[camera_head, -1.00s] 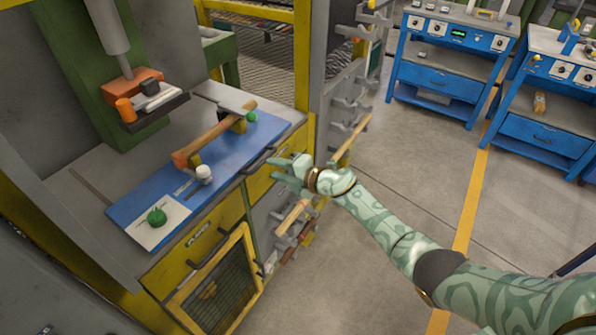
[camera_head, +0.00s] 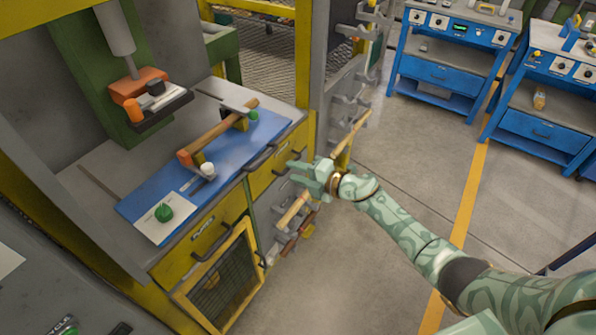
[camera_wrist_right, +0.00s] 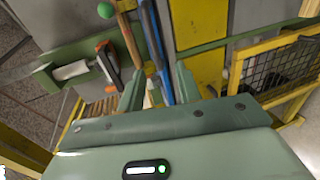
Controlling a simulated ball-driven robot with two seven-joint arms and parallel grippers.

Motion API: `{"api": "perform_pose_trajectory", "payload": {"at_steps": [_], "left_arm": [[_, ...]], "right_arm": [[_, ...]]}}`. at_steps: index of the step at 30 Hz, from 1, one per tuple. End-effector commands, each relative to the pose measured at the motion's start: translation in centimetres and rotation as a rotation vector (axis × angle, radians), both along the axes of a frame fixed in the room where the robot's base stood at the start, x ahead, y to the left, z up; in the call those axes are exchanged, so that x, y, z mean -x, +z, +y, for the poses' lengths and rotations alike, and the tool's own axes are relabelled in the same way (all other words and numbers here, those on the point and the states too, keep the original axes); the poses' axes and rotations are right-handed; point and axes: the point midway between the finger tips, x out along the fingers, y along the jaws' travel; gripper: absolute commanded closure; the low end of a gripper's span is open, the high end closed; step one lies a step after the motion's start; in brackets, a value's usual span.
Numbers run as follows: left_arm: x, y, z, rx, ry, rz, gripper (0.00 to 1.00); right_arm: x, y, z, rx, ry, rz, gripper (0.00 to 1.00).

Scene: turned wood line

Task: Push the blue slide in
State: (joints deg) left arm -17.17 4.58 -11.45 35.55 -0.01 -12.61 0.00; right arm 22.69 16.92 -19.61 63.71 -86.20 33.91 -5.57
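A flat blue board (camera_head: 235,152) lies on the grey bench, the only blue piece there; I cannot tell whether it is the slide or how far it sits in. A turned wooden rod (camera_head: 222,130) lies lengthwise above it. A white knob (camera_head: 207,169) stands at its front side. My right gripper (camera_head: 298,175) is apart from the board, in front of the yellow drawers. In the right wrist view its fingers (camera_wrist_right: 157,88) are spread with no object clearly held; a narrow blue strip (camera_wrist_right: 158,45) shows beyond them. My left gripper is not in view.
A green and orange press (camera_head: 138,85) stands behind. A side rack (camera_head: 345,130) with wooden rods is close to my right gripper. Blue workbenches (camera_head: 440,75) stand farther right, across open floor.

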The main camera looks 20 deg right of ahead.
Motion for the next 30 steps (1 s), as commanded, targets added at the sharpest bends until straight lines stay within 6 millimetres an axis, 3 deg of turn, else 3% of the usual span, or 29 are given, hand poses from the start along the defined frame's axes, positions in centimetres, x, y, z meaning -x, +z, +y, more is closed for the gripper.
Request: {"api": "perform_pose_trajectory", "payload": {"at_steps": [14, 23, 30], "left_arm": [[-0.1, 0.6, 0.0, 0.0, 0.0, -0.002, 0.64], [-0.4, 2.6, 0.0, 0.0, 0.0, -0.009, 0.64], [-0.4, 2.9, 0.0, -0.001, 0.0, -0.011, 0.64]], "right_arm": [[0.8, 0.4, -0.8, 0.002, -0.002, 0.0, 0.66], [6.6, 2.3, -5.4, 0.005, 0.001, 0.001, 0.66], [10.7, 3.5, -8.7, 0.002, 0.001, 0.002, 0.66]]}}
